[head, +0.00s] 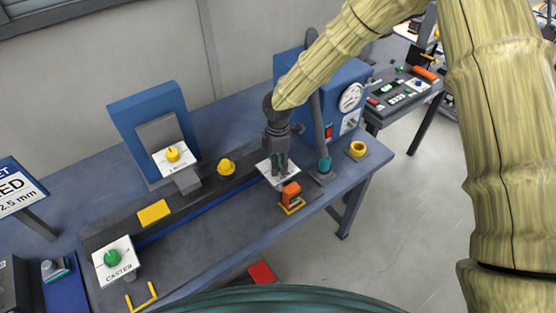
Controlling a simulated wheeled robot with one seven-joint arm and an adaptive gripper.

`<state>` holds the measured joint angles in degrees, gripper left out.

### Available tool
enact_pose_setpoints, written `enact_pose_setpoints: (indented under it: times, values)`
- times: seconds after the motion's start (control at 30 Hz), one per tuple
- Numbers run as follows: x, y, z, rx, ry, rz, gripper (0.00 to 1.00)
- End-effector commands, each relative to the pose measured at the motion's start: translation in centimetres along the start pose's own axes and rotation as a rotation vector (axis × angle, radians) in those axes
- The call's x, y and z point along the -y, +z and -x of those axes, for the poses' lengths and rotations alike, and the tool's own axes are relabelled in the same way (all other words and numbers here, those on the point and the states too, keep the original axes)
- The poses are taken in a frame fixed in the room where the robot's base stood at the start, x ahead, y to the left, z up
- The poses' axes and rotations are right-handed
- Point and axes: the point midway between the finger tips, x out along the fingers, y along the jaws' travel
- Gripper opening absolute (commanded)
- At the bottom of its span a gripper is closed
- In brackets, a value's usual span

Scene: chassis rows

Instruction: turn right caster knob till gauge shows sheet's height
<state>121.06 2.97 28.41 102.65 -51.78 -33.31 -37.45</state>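My gripper (277,158) points down at a white plate (289,180) at the right end of the dark rail. A little green shows between its fingers, apparently a knob mostly hidden by them; whether they are closed on it I cannot tell. At the rail's left end a green knob (113,258) sits on a white plate marked CASTER (121,273). A round white dial (350,97) is on the blue box at the back right; its reading is too small to read. A sheet (18,193) at the left edge is cut off and shows "2.5 mm".
A yellow knob (172,154) on a white plate stands before a blue panel (149,115). The bench front is mostly clear.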

Motion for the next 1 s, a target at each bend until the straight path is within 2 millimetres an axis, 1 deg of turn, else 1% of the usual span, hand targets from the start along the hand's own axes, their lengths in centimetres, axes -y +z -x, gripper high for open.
enact_pose_setpoints:
  times: [0.07, 0.1, 0.17, 0.2, 0.33, 0.67, 0.87, 1.0]
  values:
    - [0.01, -0.01, 0.05, 0.0, 0.0, 0.0, 0.54]
    - [0.01, -0.01, 0.06, 0.0, 0.0, 0.0, 0.51]
    - [0.02, -0.01, 0.06, 0.0, 0.0, 0.0, 0.4]
    - [0.02, -0.01, 0.06, 0.0, 0.0, 0.0, 0.33]
    - [0.05, -0.01, 0.04, 0.0, -0.001, 0.0, 0.09]
    - [0.11, 0.04, -0.16, 0.002, -0.002, -0.027, 0.08]
    - [0.07, 0.04, -0.28, 0.003, -0.001, -0.125, 0.08]
    - [0.09, 0.08, -0.35, 0.004, -0.002, -0.232, 0.08]
